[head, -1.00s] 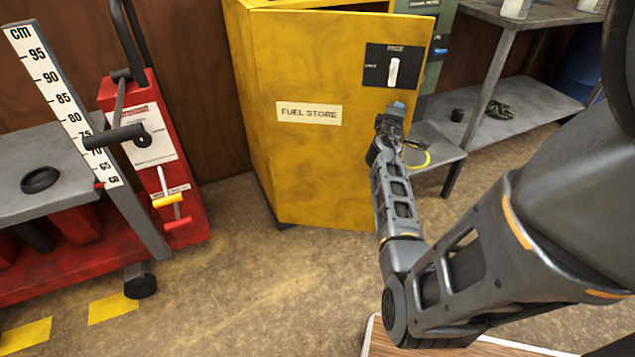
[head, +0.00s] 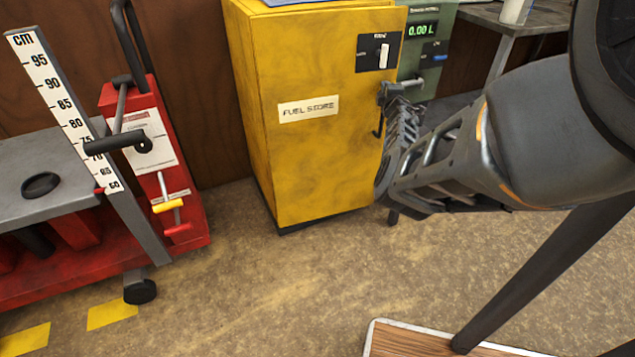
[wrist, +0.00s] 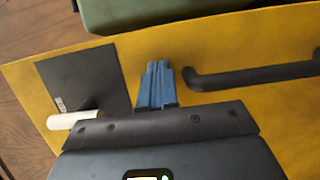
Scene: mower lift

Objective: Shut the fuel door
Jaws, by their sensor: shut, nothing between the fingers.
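The fuel door (head: 318,165) is the yellow front of the fuel store cabinet, labelled FUEL STORE. It now looks flush or nearly flush with the cabinet; I cannot tell if a thin gap remains. A black latch plate (head: 368,56) with an upright white lever (head: 384,54) is at its upper right. My gripper (head: 384,90) is at the door's right edge, below the plate. In the wrist view my blue fingertips (wrist: 157,82) are together and empty over the yellow door, between the latch plate (wrist: 84,80) and the black bar handle (wrist: 250,76). Contact is unclear.
A red lift (head: 150,150) with a height scale (head: 62,105) stands at left. A green metering unit (head: 425,50) stands right behind the cabinet, near a grey bench (head: 480,15). A wooden-topped board (head: 410,340) is at lower right. The floor before the cabinet is clear.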

